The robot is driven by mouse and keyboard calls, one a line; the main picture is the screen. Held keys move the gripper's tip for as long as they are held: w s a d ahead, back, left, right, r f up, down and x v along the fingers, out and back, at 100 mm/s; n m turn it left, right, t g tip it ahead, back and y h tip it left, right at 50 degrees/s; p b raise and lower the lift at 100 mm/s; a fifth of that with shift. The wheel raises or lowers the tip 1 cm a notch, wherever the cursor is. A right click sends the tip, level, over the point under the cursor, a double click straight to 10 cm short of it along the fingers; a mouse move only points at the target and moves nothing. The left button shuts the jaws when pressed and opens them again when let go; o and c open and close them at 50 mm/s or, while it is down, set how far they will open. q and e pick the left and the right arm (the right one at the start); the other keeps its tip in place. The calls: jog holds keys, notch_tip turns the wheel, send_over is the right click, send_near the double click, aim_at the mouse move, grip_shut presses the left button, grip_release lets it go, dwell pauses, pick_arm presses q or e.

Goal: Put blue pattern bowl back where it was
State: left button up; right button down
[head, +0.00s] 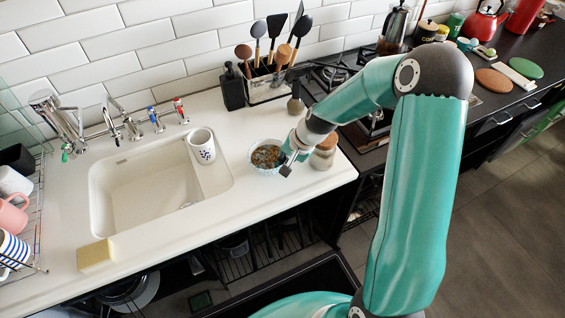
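The blue pattern bowl (257,164) sits on the white counter to the right of the sink. Its outside is pale blue and white, and brownish contents or a brownish pattern show inside. My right gripper (286,167) is at the bowl's right rim, close to it or touching it. The fingers are small and dark here, so I cannot tell whether they are shut on the rim. My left gripper is not in view.
A jar (323,156) stands just right of my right gripper. A utensil holder (266,88) and black bottle (232,90) stand behind. Counter in front of the bowl is clear.

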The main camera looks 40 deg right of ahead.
jog(key=c, duration=1.3)
grip_release()
jog(key=shift+r, duration=0.35)
jog(key=v, duration=1.1)
jog(key=shift+s+d+r, duration=0.15)
jog(key=shift+r, duration=0.05)
